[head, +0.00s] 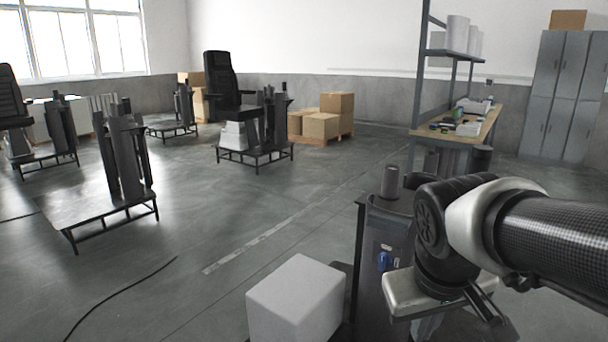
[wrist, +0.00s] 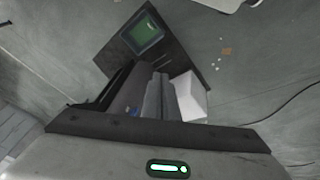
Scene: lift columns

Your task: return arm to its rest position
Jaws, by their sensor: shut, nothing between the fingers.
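My arm comes in from the right edge of the head view and bends down at a black wrist joint. My gripper (head: 430,292) hangs below this joint, low in the head view, with a pale body; its fingertips are hard to make out there. In the wrist view my gripper (wrist: 157,84) appears shut, with its dark fingers together and nothing between them. It is beside a dark stand with a blue part (head: 383,261) on it.
A white box (head: 296,300) stands close left of the dark stand; it also shows in the wrist view (wrist: 188,97). A workbench (head: 455,131) with shelves and grey lockers (head: 562,95) are behind. Lift columns (head: 124,155) on a platform stand left. Open floor lies between.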

